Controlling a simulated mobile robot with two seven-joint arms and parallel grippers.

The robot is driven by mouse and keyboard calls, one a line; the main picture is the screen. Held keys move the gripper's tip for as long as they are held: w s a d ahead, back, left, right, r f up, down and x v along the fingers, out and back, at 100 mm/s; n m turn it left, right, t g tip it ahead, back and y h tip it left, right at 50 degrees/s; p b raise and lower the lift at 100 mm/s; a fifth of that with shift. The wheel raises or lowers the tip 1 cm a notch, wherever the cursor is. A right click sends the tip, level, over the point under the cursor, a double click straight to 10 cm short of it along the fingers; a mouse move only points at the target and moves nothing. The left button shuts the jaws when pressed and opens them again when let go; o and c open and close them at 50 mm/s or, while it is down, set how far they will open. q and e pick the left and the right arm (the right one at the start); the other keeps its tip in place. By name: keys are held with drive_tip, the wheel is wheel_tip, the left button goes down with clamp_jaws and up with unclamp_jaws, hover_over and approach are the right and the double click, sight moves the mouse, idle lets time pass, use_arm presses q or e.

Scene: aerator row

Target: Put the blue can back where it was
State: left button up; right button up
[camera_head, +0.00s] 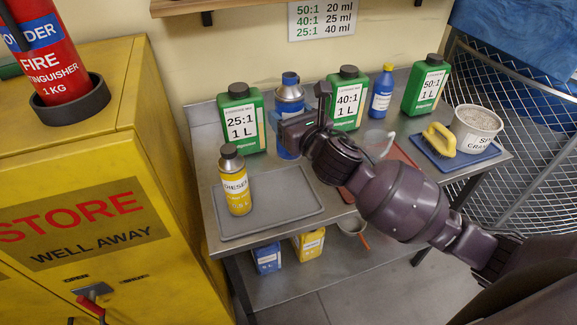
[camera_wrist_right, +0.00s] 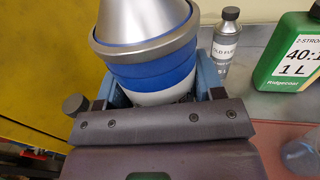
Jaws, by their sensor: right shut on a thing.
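In the right wrist view the can (camera_wrist_right: 152,62) fills the space between the fingers (camera_wrist_right: 158,88). I cannot tell whether its base touches the bench. My left gripper is not in view.
A 25:1 jug (camera_head: 241,120) is left of the can, a 40:1 jug (camera_head: 347,98) right. A yellow bottle (camera_head: 235,180) stands on a grey tray (camera_head: 290,205). A grey-capped bottle (camera_wrist_right: 227,45) stands near the can. A clear jug (camera_head: 380,146) sits on a red mat (camera_head: 403,154).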

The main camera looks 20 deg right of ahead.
wheel_tip(320, 180, down, 10)
drive_tip(key=shift+r+b, duration=0.1)
drive_tip(key=shift+b, duration=0.7)
wheel_tip(320, 180, down, 4)
drive_tip(key=shift+b, duration=0.45)
drive_tip(key=o, duration=1)
drive_tip(key=v, duration=1.2)
